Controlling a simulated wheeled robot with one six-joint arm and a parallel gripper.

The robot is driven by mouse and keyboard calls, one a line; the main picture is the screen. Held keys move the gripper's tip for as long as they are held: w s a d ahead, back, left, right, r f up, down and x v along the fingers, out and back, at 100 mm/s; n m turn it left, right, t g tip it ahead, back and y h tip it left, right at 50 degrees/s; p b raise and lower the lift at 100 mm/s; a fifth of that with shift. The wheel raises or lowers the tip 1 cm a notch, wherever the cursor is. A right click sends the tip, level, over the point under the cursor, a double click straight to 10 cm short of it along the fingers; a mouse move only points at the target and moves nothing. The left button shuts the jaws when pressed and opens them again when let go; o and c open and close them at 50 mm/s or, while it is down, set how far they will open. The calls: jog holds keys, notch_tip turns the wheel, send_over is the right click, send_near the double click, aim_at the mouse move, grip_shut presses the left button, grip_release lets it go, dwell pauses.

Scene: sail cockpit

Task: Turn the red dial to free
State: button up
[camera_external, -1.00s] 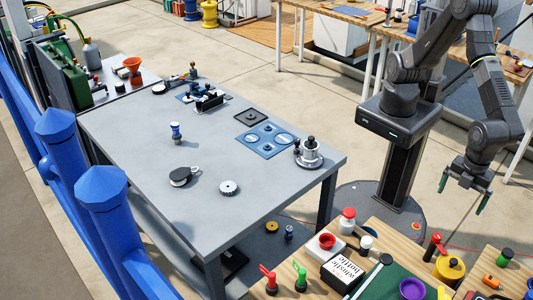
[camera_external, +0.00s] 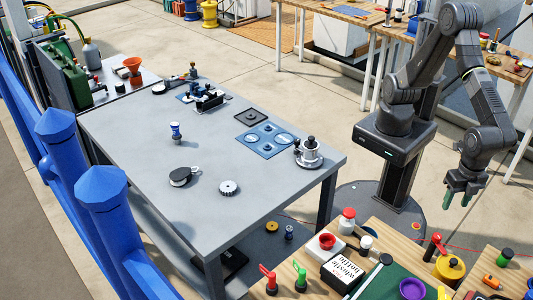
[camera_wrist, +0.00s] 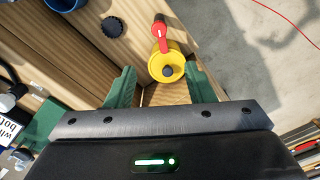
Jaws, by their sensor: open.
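A red part with a round top and a short arm (camera_wrist: 160,36) lies ahead of my gripper in the wrist view. It also shows on the wooden bench in the external view (camera_external: 437,240). It looks like the red dial, but no marking on it can be read. A yellow round part with a dark knob (camera_wrist: 167,62) sits next to it, nearer my fingers; it also shows in the external view (camera_external: 450,269). My gripper (camera_external: 459,199) is open and empty, green fingers pointing down, above and apart from the bench. In the wrist view its fingers (camera_wrist: 160,80) frame the yellow part.
A grey table (camera_external: 240,210) with several parts stands to the left.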

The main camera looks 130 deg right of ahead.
aim_at(438, 235)
jog(key=f+n+b, duration=0.1)
jog(key=f+n, duration=0.1)
jog(key=f, duration=0.3)
jog(key=f+n+b, duration=0.1)
jog(key=f+n, duration=0.1)
jog(key=f, duration=0.3)
jog(key=f+n+b, duration=0.2)
jog(key=f+n, duration=0.1)
jog(key=f, duration=0.2)
jog(key=shift+s+d+f, duration=0.2)
jog(key=shift+d, duration=0.2)
jog(key=c, duration=1)
